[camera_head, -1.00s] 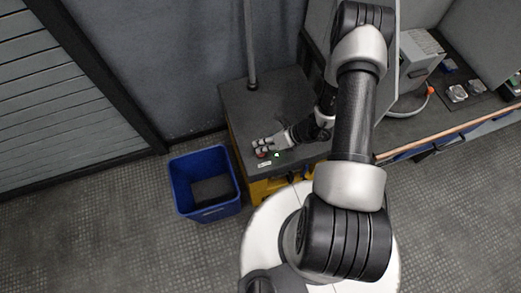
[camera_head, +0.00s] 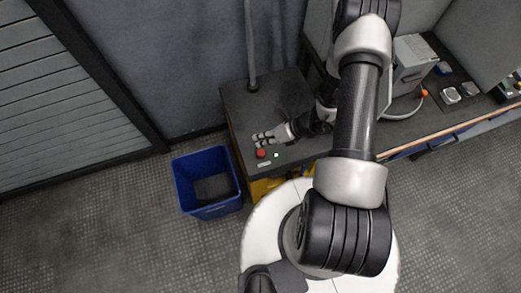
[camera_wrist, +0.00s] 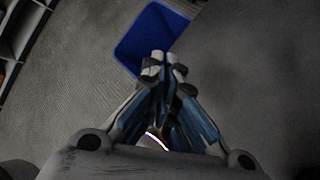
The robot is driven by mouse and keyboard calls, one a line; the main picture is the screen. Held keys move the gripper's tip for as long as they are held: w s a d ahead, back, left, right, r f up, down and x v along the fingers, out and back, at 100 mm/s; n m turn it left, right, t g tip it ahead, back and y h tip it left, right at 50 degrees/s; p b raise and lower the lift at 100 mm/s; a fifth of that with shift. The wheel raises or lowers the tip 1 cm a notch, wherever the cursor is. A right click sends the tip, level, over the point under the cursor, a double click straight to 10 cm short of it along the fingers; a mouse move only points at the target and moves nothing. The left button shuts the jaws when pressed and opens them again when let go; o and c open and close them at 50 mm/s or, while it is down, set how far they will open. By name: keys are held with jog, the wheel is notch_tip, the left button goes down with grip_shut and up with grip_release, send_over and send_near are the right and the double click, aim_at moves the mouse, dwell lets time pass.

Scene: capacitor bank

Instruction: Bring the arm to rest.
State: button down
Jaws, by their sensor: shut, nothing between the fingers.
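My gripper (camera_head: 263,136) is over the dark top of the cabinet (camera_head: 245,97), just behind a red button (camera_head: 261,153) and a small green light (camera_head: 276,155). Its fingers point left. In the wrist view my gripper (camera_wrist: 164,62) is shut, its fingertips together with nothing between them. My arm reaches up the head view and bends back down to the cabinet, hiding part of the cabinet's right side.
A blue bin (camera_head: 207,181) stands on the floor left of the cabinet; it also shows in the wrist view (camera_wrist: 135,45). A grey pole (camera_head: 249,45) rises from the cabinet's back. A workbench (camera_head: 430,125) with a grey box (camera_head: 412,62) is at right.

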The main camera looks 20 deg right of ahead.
dwell(0.3)
jog(key=a+r+n+g+h, duration=0.1)
jog(key=a+r+n, duration=0.2)
jog(key=r+n, duration=0.75)
jog(key=a+r+n+g, duration=0.15)
jog(key=r+n, duration=0.35)
jog(key=r, duration=1)
jog(key=s+d+r+n+t+h, duration=0.3)
jog(key=s+r+n+h, duration=0.4)
jog(key=s+r+n, duration=0.8)
notch_tip(320, 180, up, 2)
jog(key=shift+s+d+r+n, duration=0.1)
jog(key=shift+s+d+n, duration=0.25)
jog(key=shift+d+n, duration=0.25)
